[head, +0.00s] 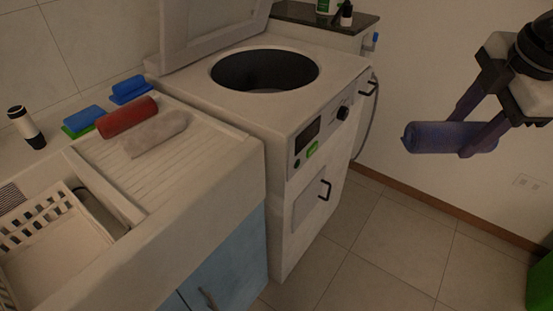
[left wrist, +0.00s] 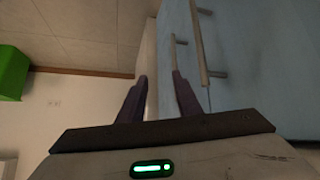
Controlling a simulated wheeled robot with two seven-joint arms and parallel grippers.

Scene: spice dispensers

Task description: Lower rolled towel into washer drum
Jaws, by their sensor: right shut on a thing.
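The washer (head: 293,118) is a white top-loader with its lid (head: 205,30) raised. Its round drum opening (head: 265,72) is dark, and I see nothing inside. My right gripper (head: 464,136) is shut on a rolled blue-purple towel (head: 425,137). The towel lies roughly level in the air, right of the washer and apart from it. A red rolled towel (head: 127,117) and a pale rolled towel (head: 156,134) lie side by side on the ribbed drainboard. My left gripper (left wrist: 160,90) shows in the left wrist view with its fingers apart and nothing between them.
The sink holds a white basket (head: 45,245). Sponges (head: 84,120) and a dark-and-white bottle (head: 27,127) stand behind. Bottles (head: 346,14) stand on a dark counter behind the washer. A green box (head: 540,285) is at lower right. The tiled floor (head: 390,245) before the washer is clear.

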